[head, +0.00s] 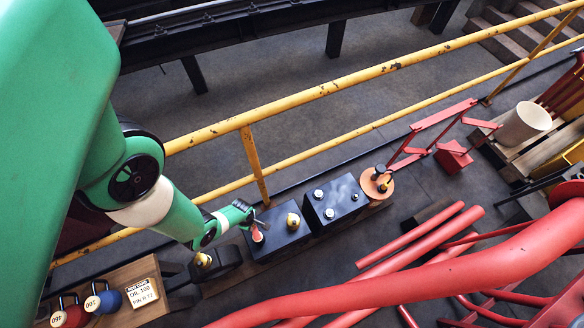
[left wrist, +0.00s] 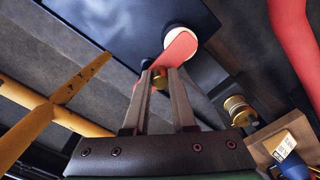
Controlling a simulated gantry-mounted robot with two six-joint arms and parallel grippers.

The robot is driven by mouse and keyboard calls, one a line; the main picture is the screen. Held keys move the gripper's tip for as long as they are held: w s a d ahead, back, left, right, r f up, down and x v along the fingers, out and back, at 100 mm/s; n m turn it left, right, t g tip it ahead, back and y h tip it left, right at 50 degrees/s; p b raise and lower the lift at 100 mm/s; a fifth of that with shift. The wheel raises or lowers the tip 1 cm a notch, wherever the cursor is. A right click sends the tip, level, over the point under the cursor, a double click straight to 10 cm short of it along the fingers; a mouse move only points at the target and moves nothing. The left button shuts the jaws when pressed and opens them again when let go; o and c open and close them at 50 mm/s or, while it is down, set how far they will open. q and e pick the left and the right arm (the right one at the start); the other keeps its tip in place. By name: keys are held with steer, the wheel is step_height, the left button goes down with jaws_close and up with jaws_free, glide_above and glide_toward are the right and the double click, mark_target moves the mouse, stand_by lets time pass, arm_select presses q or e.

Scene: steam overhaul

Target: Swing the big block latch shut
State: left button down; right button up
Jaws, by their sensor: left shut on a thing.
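A large black block (head: 283,243) sits on the wooden plank, with a small red latch (head: 257,236) at its left end. My left gripper (head: 254,222) is at this latch. In the left wrist view the red latch (left wrist: 181,47) lies over a pale round disc (left wrist: 176,33) on the block's dark face (left wrist: 110,22). How far the latch is swung is hard to tell. My right gripper is not in view.
Another black block (head: 335,205) stands to the right, and a smaller dark block with a brass knob (head: 204,260) to the left. Yellow railings (head: 254,165) run behind. Red pipes (head: 425,240) lie in front. Red and blue weights (head: 104,298) stand lower left.

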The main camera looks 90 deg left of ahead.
arm_select(q)
steer(key=c, duration=0.7)
jaws_free()
step_height(320, 180, up, 12)
steer(key=p, duration=0.8)
steer(key=shift+f, duration=0.2)
steer(key=shift+w, duration=0.1)
